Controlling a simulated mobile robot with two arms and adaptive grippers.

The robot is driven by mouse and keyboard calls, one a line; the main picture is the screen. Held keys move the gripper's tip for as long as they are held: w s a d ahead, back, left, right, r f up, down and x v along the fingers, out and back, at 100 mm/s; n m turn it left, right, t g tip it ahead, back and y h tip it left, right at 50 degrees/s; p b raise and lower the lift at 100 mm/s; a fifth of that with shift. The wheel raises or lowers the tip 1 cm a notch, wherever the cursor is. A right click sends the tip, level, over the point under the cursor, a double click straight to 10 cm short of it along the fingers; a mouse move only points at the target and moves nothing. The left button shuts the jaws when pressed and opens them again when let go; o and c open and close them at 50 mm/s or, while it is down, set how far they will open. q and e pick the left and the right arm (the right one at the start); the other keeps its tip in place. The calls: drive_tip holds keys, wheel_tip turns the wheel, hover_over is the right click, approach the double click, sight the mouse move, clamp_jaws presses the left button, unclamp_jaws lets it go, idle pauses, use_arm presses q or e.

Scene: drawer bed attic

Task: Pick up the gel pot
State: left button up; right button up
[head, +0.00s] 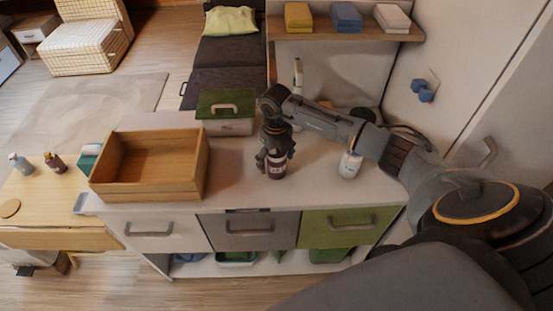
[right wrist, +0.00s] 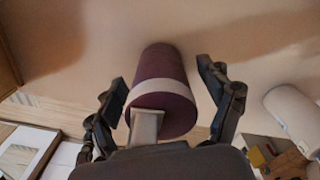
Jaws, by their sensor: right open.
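The gel pot appears to be the dark maroon container with a white band (head: 277,170), standing on the white counter near its front edge. In the right wrist view the maroon pot (right wrist: 165,95) lies between the two fingers, with a pale block-like part at its near end. My right gripper (head: 271,157) is at the pot, reaching down from above and partly hiding its top. Its fingers (right wrist: 162,78) are spread, one on each side, with a visible gap on the right. Contact on the left is hard to tell. My left gripper is not in view.
An open wooden box (head: 150,190) stands left on the counter (head: 315,190). A green-lidded box (head: 227,127) is behind. A white bottle (head: 350,165) stands right of the pot, below my right arm. A spray bottle (head: 297,75) stands at the back. Drawers (head: 250,230) are below.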

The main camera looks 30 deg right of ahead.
drive_tip(key=c, duration=1.3)
drive_tip(key=shift+r, duration=0.1)
drive_tip(key=shift+c, duration=0.2)
